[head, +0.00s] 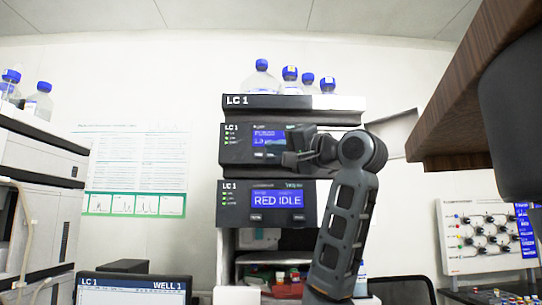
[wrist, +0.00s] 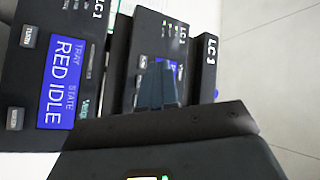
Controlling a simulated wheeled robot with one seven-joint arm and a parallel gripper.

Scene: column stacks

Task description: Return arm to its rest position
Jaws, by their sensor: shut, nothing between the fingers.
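My arm rises in front of the LC 1 stack in the head view, bent at its dark elbow. My gripper (head: 290,158) points left, in front of the stack's middle module (head: 240,148), partly covering its blue screen. In the wrist view the dark fingers of my gripper (wrist: 158,84) lie together, with nothing held. Whether they touch the module cannot be told. The lower module (head: 237,206) shows a blue screen reading RED IDLE, which also shows large in the wrist view (wrist: 62,85).
Blue-capped bottles (head: 290,82) stand on top of the stack. Another instrument column (head: 35,150) stands at left. A wooden overhang (head: 470,95) juts in at upper right. A monitor (head: 133,291) is low at left, and a chair back (head: 402,291) is low at right.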

